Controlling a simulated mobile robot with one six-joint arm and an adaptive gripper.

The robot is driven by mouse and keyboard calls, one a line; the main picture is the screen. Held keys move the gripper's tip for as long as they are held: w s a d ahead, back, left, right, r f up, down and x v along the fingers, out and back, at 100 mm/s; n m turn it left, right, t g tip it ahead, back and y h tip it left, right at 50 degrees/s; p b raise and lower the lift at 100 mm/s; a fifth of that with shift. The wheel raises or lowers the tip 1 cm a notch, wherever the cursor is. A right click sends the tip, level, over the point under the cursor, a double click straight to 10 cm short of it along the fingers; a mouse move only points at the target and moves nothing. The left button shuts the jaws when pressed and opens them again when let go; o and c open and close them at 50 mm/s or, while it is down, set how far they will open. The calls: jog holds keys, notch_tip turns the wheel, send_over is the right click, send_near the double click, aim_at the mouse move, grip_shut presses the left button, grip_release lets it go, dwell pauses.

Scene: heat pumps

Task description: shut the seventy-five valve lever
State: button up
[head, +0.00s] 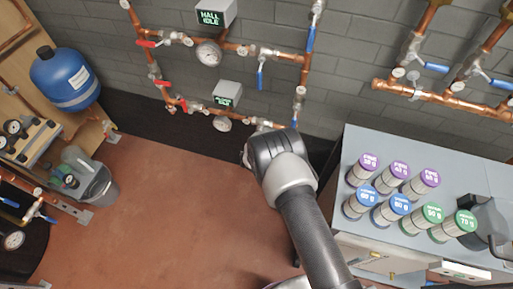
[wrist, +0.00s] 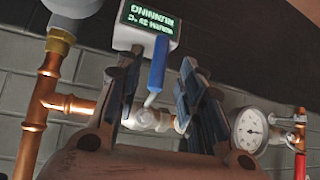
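In the wrist view, a valve with a blue lever (wrist: 158,62) sits on a pipe, the lever standing upright in the picture from a silver valve body (wrist: 150,119). A small display (wrist: 150,25) with green text is just above it; its text is too blurred to read as seventy-five. My gripper (wrist: 163,80) is open, one dark finger on each side of the lever, with visible gaps between. In the head view my arm hides the gripper and this valve.
A gauge (wrist: 250,130) and a red-handled valve (wrist: 300,132) stand right of the fingers; a copper pipe (wrist: 42,110) is left. In the head view, more piping and another blue lever (head: 261,79) are on the wall. A grey cabinet (head: 353,143) with canisters stands right.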

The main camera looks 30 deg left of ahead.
jog(key=v, duration=0.7)
jog(key=shift+s, duration=0.1)
dwell(0.4)
